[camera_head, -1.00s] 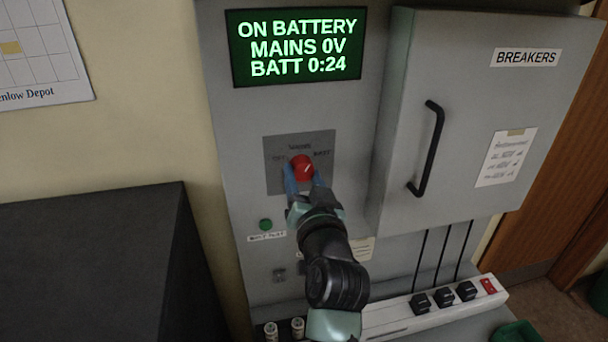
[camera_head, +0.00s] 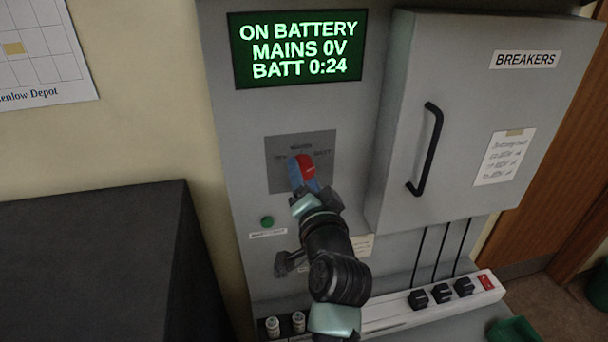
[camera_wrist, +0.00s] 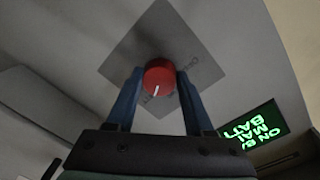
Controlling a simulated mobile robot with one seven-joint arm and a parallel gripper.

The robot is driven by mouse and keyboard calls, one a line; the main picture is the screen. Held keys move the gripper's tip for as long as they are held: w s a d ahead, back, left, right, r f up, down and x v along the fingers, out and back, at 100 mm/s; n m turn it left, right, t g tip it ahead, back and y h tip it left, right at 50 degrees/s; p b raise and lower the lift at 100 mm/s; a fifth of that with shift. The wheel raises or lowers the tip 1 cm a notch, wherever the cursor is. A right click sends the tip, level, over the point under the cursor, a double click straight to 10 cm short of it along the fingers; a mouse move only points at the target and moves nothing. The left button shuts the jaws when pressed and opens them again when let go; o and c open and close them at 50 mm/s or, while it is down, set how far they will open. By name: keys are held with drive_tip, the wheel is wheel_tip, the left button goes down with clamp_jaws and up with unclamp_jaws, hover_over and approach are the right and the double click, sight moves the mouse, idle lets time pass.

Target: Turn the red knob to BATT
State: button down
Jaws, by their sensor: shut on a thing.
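The red knob (camera_head: 306,165) sits on a dark grey square plate (camera_head: 285,150) on the console front. Small labels lie around it: one at the left, MAINS above, BATT at the right. My gripper (camera_head: 304,176) reaches up from below, its blue fingers at the knob. In the wrist view the knob (camera_wrist: 159,77) sits between the two fingers (camera_wrist: 158,88), one on each side, and the gripper is shut on it. Its white pointer line points toward the bottom of that view. In the head view the pointer is not clear, and the fingers partly hide the knob.
The green-lit screen (camera_head: 300,48) reads ON BATTERY, MAINS 0V, BATT 0:24. The breaker cabinet (camera_head: 470,110) with a black handle (camera_head: 428,150) juts out at the right. A green button (camera_head: 267,222) is below left of the knob. A power strip (camera_head: 400,312) lies below.

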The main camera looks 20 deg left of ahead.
drive_tip(key=shift+c, duration=1.4)
unclamp_jaws()
drive_tip(key=shift+s+d, duration=0.1)
drive_tip(key=b+v, duration=0.5)
drive_tip(key=v, duration=0.7)
drive_tip(key=shift+s+d, duration=0.15)
drive_tip(key=shift+s, duration=0.15)
